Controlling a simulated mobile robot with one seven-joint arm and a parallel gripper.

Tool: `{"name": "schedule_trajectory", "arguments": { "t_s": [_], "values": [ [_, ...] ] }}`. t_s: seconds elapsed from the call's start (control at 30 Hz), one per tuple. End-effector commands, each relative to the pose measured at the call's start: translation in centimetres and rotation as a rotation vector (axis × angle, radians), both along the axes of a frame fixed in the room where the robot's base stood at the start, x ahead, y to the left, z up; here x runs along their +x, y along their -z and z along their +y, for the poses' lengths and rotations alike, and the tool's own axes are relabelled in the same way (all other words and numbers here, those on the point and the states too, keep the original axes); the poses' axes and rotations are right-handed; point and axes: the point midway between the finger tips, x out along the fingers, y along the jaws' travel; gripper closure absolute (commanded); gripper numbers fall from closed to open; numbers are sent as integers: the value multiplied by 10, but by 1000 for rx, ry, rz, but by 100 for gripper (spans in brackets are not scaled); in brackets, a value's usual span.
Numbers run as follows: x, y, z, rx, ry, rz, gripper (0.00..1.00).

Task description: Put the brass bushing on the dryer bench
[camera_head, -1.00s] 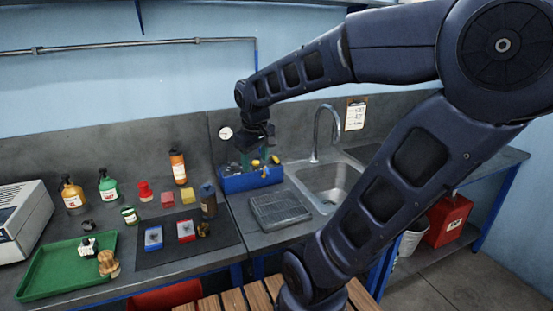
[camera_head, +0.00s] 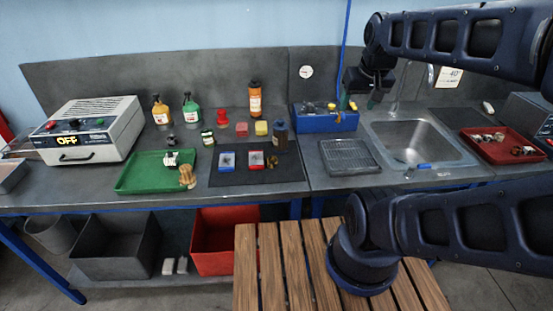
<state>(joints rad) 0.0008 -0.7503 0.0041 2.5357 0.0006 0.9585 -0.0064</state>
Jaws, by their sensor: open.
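A small dull brass-coloured piece (camera_head: 273,162) stands at the right of the dark mat (camera_head: 290,176); it may be the brass bushing, but it is too small to be sure. Other small yellowish pieces lie in the blue bin (camera_head: 325,124). My gripper (camera_head: 373,103) is open, pointing down in the air near the bin's right end and the sink. No held object shows between its fingers. A white box with an OFF display (camera_head: 88,130) stands on the bench (camera_head: 60,190) at the left; I cannot tell whether this is the dryer bench.
A green tray (camera_head: 130,184) holds small parts. Bottles, coloured blocks and a dark bottle (camera_head: 280,136) stand around the mat. A drain rack (camera_head: 348,157), sink (camera_head: 412,146) and red tray (camera_head: 490,156) with parts lie rightward. A slatted wooden surface (camera_head: 270,265) is in front.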

Motion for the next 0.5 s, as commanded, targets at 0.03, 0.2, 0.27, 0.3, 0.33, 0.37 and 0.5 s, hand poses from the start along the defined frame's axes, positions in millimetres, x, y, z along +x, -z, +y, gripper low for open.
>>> {"name": "schedule_trajectory", "arguments": {
  "t_s": [0.03,0.2,0.27,0.3,0.33,0.37,0.5],
  "values": [
    [3,1,2,-6,-15,8,39],
    [23,7,15,-56,-134,60,39],
    [33,11,22,-82,-195,86,39],
    [39,13,27,-99,-238,102,39],
    [44,15,31,-112,-271,115,39],
    [49,18,35,-124,-302,128,39],
    [70,30,56,-182,-453,184,39]
  ]
}}
